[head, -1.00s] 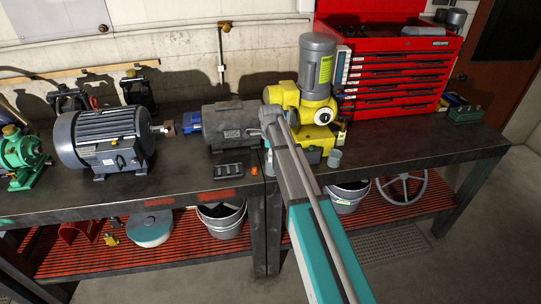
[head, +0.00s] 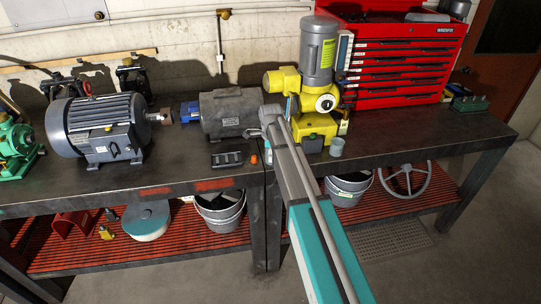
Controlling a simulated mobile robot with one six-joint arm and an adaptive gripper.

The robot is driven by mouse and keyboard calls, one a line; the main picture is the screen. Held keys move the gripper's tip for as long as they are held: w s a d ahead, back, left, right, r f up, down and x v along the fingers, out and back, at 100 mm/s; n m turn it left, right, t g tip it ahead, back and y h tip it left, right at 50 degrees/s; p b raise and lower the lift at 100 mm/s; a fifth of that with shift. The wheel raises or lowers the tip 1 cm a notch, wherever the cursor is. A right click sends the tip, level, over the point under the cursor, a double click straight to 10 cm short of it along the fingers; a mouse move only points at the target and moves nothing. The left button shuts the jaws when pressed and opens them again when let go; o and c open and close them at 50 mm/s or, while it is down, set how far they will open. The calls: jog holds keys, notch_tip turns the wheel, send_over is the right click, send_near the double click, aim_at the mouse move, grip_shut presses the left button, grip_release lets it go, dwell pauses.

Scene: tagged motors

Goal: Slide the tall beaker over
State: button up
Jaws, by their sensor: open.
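No clearly tall beaker shows in the head view. A small grey cup-like vessel (head: 337,147) stands upright on the workbench (head: 390,146), just right of the yellow pump's base. I cannot tell whether it is the beaker. My arm crosses the picture from the bottom right up to a joint in front of the dark grey motor and the yellow pump, left of the cup.
The yellow pump (head: 314,103) stands behind the arm. A dark motor (head: 229,115), a black block (head: 227,159) and an orange piece (head: 253,159) are left of it. A large grey motor (head: 98,128) stands further left. A red tool chest (head: 405,65) is at back right. Bench space right of the cup is clear.

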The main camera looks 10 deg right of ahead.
jog(key=shift+f, duration=0.1)
grip_shut()
dwell(0.3)
jog(key=shift+d, duration=0.2)
jog(key=shift+d, duration=3.1)
